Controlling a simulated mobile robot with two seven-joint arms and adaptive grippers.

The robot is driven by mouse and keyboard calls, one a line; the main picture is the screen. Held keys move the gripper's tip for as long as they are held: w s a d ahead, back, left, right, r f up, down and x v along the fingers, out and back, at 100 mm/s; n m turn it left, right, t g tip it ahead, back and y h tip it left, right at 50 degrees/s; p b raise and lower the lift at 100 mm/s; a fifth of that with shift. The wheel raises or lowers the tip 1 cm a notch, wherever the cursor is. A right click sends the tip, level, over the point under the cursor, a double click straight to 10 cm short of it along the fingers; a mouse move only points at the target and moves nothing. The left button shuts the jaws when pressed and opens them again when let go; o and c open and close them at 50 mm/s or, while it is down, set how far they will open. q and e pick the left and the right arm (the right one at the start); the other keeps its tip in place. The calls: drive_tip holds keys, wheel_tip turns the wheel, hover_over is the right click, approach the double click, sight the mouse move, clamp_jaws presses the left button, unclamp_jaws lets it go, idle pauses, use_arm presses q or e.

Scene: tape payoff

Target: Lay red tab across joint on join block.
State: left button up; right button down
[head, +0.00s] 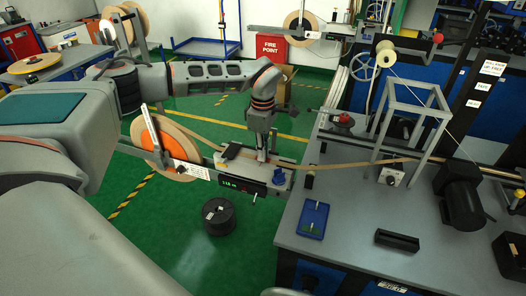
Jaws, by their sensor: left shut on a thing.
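The join block (246,182) is a grey unit with a green lit display and a blue knob (279,177), beside the left edge of the grey bench. Brown tape (340,166) runs from its right side across the bench. My left gripper (262,155) points down over the block's top, its fingers close to the surface. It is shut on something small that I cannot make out. I cannot pick out the red tab or the joint. A black piece (231,151) sits on the block left of the gripper. My right gripper is not in view.
An orange-centred tape reel (172,148) stands left of the block. A black spool (218,216) is on the green floor below. The bench carries a blue tray (313,219), a black holder (397,241), a grey frame (412,112) and a black motor (462,197).

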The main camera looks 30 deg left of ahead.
use_arm(q)
drive_tip(key=shift+f, duration=0.2)
drive_tip(key=o, duration=0.7)
drive_tip(key=shift+c, duration=0.2)
drive_tip(key=shift+r, duration=0.1)
wheel_tip(320, 180, up, 12)
drive_tip(key=shift+b, duration=0.3)
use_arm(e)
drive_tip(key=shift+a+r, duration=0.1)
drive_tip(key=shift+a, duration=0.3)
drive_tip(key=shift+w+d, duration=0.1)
